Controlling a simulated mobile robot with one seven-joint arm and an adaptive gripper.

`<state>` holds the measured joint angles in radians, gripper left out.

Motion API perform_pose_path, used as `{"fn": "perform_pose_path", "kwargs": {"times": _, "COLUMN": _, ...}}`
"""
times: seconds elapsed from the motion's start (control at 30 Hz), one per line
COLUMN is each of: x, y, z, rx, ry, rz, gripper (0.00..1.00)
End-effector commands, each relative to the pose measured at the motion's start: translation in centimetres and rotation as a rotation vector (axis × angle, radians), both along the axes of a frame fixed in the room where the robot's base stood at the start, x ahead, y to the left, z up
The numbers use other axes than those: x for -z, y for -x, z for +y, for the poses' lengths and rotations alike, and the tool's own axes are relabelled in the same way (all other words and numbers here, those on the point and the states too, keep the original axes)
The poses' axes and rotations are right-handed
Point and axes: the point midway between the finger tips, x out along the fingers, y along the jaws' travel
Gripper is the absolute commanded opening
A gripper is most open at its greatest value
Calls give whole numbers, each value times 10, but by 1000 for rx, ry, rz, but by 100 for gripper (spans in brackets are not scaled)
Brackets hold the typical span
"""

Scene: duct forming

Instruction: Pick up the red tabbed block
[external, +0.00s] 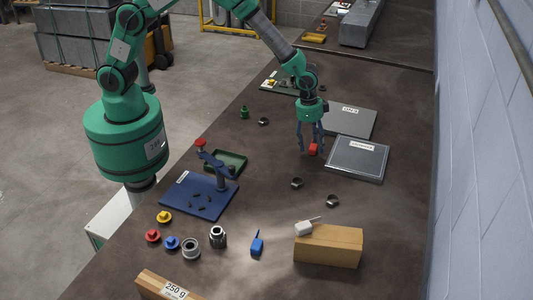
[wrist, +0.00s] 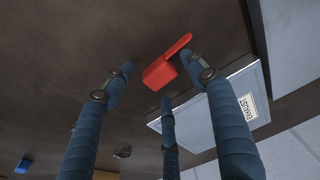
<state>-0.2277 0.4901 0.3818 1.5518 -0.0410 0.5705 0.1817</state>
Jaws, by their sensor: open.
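The red tabbed block (external: 313,149) is on the dark workbench, left of the grey labelled plate. In the wrist view the red tabbed block (wrist: 160,73) shows a boxy body, with its thin tab pointing to the upper right. My gripper (external: 310,151) points down over the block. Its blue fingers (wrist: 157,66) are spread apart, with the block between or just beyond their tips. I see no finger clearly touching it, and the height gap is hard to judge.
A grey plate (external: 357,158) marked EXHAUST lies close on the right, with another grey plate (external: 350,121) behind it. Two dark metal rings (external: 297,183) (external: 332,201) lie nearer the camera. A blue stand (external: 200,196) and a green tray (external: 233,160) are left. A cardboard box (external: 328,247) stands in front.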

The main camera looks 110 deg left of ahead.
Motion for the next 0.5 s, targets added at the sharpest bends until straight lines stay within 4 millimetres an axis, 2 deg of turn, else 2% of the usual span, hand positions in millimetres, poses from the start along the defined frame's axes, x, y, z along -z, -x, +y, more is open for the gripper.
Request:
{"fn": "perform_pose_path", "kwargs": {"times": 0.13, "x": 10, "y": -2, "z": 0, "rx": 0, "ry": 0, "rz": -1, "gripper": 57}}
{"fn": "perform_pose_path", "kwargs": {"times": 0.5, "x": 10, "y": -2, "z": 0, "rx": 0, "ry": 0, "rz": -1, "gripper": 57}}
